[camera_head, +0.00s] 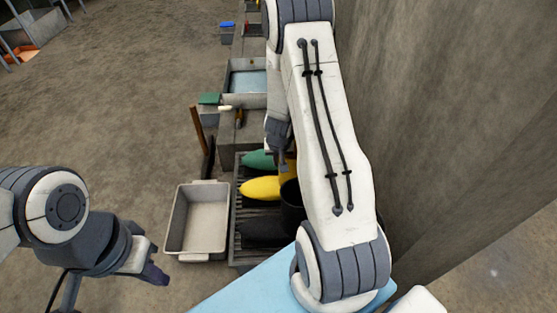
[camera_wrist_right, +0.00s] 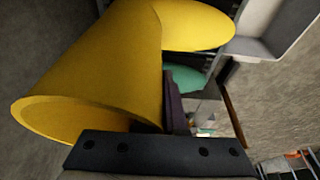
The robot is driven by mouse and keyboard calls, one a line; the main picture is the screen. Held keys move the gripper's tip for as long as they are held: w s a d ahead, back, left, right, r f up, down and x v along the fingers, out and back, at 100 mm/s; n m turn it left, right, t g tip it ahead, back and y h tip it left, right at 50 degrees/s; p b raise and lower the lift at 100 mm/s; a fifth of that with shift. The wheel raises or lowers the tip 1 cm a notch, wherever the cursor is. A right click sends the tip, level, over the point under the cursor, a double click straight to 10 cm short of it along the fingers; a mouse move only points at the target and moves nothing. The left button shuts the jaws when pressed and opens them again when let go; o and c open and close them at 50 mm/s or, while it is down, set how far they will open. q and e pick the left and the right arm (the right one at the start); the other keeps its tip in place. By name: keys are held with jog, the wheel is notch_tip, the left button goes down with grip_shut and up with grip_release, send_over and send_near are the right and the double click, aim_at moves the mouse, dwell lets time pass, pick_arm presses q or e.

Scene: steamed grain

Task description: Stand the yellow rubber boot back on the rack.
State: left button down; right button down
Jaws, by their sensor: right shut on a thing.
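The yellow rubber boot (camera_head: 262,188) is over the dark slatted rack (camera_head: 236,230), its toe pointing left, between a green boot (camera_head: 258,159) and a black boot (camera_head: 291,200). It looks upright; I cannot tell whether its sole touches the slats. My right gripper (camera_head: 283,163) is shut on the yellow boot's shaft, partly hidden by my arm. In the right wrist view the yellow boot (camera_wrist_right: 110,75) fills the upper left, with a dark finger (camera_wrist_right: 176,100) against its shaft. My left gripper (camera_head: 150,267) hangs empty left of the grey tub; its finger gap is unclear.
A grey tub (camera_head: 170,222) stands on the floor left of the rack. A wooden handle (camera_head: 198,128) rises behind it. A bench with a water-filled basin (camera_head: 247,82) lies beyond the rack. A concrete wall (camera_head: 440,130) closes off the right.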

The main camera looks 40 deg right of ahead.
jog(key=shift+f+b, duration=0.5)
jog(key=shift+f, duration=0.05)
jog(key=c, duration=0.9)
grip_release()
jog(key=shift+r, duration=0.1)
